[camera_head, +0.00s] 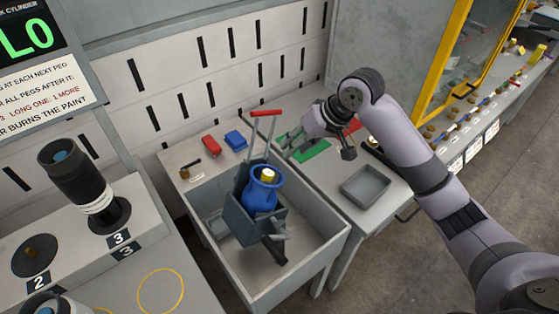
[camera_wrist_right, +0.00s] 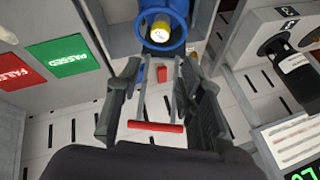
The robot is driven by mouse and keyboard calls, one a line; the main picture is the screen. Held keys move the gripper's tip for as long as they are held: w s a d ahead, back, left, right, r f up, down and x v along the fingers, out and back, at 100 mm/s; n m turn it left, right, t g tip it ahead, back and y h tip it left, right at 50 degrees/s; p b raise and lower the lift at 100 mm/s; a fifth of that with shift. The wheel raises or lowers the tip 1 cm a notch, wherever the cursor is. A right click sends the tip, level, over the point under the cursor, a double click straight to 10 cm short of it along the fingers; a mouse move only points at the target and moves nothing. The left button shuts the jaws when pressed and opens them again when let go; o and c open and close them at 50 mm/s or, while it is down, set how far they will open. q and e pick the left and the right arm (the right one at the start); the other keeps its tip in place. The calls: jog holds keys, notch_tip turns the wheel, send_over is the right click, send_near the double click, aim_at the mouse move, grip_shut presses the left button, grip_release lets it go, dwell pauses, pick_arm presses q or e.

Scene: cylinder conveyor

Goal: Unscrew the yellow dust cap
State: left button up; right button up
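The yellow dust cap (camera_head: 268,174) sits on top of a blue cylinder (camera_head: 258,196), which stands in a grey cradle (camera_head: 240,224) with a red-topped handle (camera_head: 266,113). In the right wrist view, the yellow cap (camera_wrist_right: 160,32) shows inside the cylinder's blue collar (camera_wrist_right: 172,46) at the top. My right gripper (camera_head: 318,150) is above and to the right of the cylinder, apart from it. In the wrist view, the right gripper's fingers (camera_wrist_right: 158,100) are spread with nothing held between them. The red handle bar (camera_wrist_right: 155,127) shows below the fingertips. My left gripper is not visible.
The cradle is over a grey bin (camera_head: 325,243). Red (camera_head: 211,144) and blue (camera_head: 235,140) blocks lie behind. A grey tray (camera_head: 366,186) and a green mat (camera_head: 311,149) are right. A black cylinder (camera_head: 78,178) stands left on a pegged bench. A yellow-framed enclosure is far right.

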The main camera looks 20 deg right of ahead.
aim_at(268, 171)
jog(key=p+x, duration=0.1)
jog(key=x, duration=1.4)
jog(key=shift+f+p, duration=0.15)
jog(key=shift+p, duration=0.15)
jog(key=shift+c, duration=0.4)
grip_shut()
jog(key=shift+o, duration=0.9)
grip_release()
jog(key=shift+w+a, duration=0.15)
jog(key=shift+w, duration=0.2)
jog(key=shift+p, duration=0.35)
jog(key=shift+p, duration=0.3)
